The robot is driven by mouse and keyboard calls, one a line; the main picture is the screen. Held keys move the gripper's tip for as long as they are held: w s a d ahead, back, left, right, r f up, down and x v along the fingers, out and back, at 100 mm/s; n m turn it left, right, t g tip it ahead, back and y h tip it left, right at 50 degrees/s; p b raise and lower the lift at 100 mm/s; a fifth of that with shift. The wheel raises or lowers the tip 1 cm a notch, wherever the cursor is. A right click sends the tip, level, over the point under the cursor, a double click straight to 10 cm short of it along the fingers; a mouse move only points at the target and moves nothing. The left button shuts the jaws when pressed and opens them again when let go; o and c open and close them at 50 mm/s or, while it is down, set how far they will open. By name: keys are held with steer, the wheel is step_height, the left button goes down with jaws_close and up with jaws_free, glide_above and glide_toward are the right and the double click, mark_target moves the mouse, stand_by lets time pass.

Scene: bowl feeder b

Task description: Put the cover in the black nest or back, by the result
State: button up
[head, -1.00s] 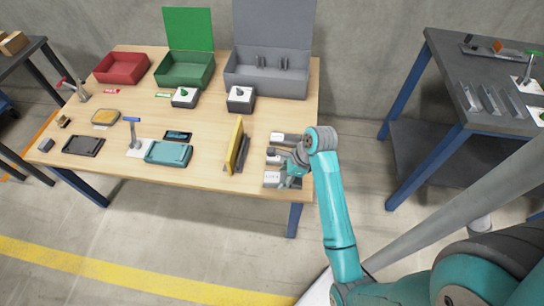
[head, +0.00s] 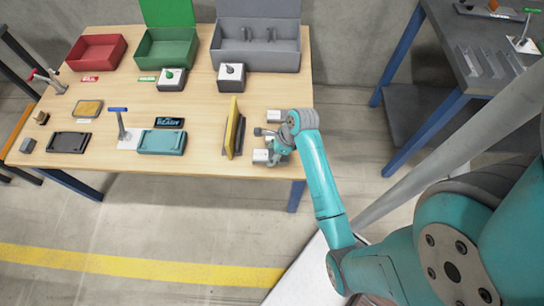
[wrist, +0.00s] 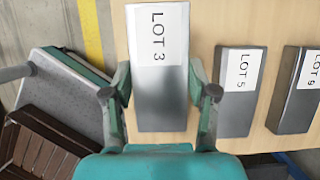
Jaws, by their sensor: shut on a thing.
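My gripper (wrist: 160,95) is shut on a grey metal cover marked LOT 3 (wrist: 160,105), one finger against each long side. I cannot tell whether it is clear of the table. In the head view my gripper (head: 278,147) is at the table's right end, beside the pale end of that cover (head: 262,156). Covers marked LOT 5 (wrist: 235,100) and LOT 9 (wrist: 298,95) lie beside it in the wrist view. The black nest (head: 69,142) is at the table's front left and looks empty. A teal nest (head: 162,142) lies right of it.
An upright yellow panel (head: 234,127) stands left of my gripper. A blue-topped lever (head: 120,122) and a small display (head: 169,122) reading READY are by the teal nest. Two button boxes (head: 172,79) (head: 231,78) and red, green and grey bins (head: 256,56) are behind.

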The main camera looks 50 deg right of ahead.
steer(key=shift+f, duration=1.45)
steer(key=o, duration=1.6)
steer(key=shift+f, duration=0.1)
